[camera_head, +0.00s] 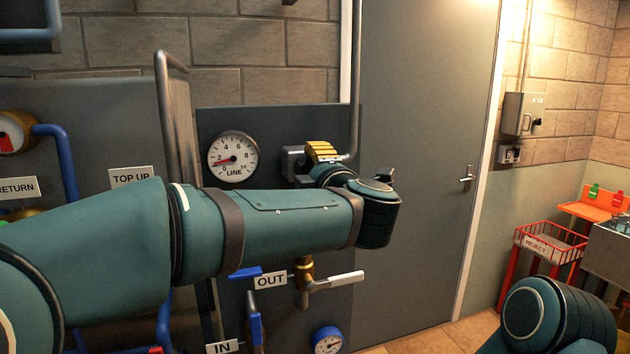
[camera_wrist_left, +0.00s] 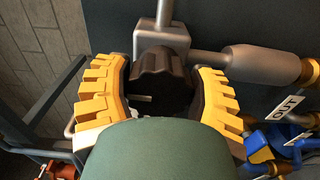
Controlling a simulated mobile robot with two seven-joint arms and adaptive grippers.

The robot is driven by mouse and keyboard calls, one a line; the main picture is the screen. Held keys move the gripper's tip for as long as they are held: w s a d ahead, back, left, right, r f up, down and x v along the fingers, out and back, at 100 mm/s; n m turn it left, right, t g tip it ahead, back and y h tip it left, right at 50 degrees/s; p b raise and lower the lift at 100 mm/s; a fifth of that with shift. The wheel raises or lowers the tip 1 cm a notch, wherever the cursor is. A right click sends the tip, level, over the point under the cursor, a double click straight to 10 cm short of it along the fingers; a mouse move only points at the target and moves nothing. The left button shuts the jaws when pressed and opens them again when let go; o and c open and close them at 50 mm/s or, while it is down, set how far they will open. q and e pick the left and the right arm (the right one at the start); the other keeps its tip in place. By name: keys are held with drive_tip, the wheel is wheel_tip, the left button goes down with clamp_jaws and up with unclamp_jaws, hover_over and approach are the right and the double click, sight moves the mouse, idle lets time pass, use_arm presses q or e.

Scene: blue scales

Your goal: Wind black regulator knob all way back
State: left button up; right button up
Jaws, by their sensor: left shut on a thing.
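The black regulator knob (camera_wrist_left: 160,80) is ribbed and sits on the grey regulator body (camera_wrist_left: 162,40); a short pale mark shows on its near face. My left gripper (camera_wrist_left: 158,72) is shut on it, one yellow finger on each side with dark pads against the knob. In the head view the left gripper (camera_head: 322,151) shows only its yellow finger, at the grey regulator body (camera_head: 294,163), and the knob is hidden behind it. The LINE gauge (camera_head: 233,159) has its red needle near the low end. My right gripper is out of view.
Below my left forearm are the OUT label (camera_head: 271,280), a brass valve (camera_head: 303,275) with a pale lever and a blue gauge (camera_head: 327,341). A grey pipe (camera_head: 354,90) rises from the regulator. A grey door (camera_head: 420,130) stands to the right.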

use_arm(q)
drive_tip(key=shift+n, duration=0.3)
drive_tip(key=o, duration=1.2)
drive_tip(key=shift+s, duration=0.15)
drive_tip(key=v, duration=1.1)
drive_tip(key=shift+s+d, duration=0.15)
drive_tip(key=shift+s, duration=0.2)
